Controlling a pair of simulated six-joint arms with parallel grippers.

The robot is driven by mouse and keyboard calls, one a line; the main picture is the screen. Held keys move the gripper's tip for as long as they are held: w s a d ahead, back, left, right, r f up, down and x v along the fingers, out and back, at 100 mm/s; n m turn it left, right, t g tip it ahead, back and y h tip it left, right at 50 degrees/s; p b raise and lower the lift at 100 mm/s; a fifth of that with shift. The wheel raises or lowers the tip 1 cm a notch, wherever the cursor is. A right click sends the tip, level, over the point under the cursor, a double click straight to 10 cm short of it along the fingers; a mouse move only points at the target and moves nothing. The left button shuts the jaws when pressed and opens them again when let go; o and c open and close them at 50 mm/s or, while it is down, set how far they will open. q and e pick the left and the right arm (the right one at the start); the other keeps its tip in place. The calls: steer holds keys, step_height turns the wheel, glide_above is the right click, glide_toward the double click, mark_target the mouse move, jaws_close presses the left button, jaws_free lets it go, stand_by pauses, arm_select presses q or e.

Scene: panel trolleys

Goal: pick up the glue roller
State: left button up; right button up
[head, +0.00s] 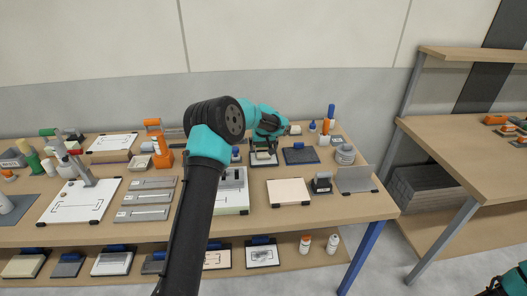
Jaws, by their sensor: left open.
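My left gripper (264,150) reaches over the middle of the long wooden table (240,225), jaws open and pointing down. Its fingers are small and dark, above a small framed panel (263,160) with a white pad; I see nothing held. I cannot tell surely which thing is the glue roller. A tool with an orange handle (326,127) and one with a blue handle (331,112) stand at the back right of the gripper. A dark block-like tool (321,182) stands nearer the front right. Part of my right arm shows in the bottom right corner; its jaws are unclear.
A dark blue-handled panel (300,154) lies right of the gripper. A stack of grey discs (345,154) and a grey angled plate (355,179) stand at the right end. Orange tools (155,140) and a white board (81,200) are left. My left arm hides the table's middle.

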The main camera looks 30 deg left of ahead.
arm_select(q)
steer(key=shift+c, duration=0.5)
steer(key=c, duration=0.8)
steer(key=shift+r, duration=0.1)
steer(key=shift+r, duration=1.8)
steer(key=s+d+r, duration=0.1)
steer(key=s+d, duration=0.7)
steer(key=s, duration=0.5)
steer(key=shift+s+d, duration=0.15)
steer(key=shift+s, duration=0.2)
steer(key=shift+r, duration=0.1)
steer(key=o, duration=0.4)
steer(key=shift+c, duration=1.2)
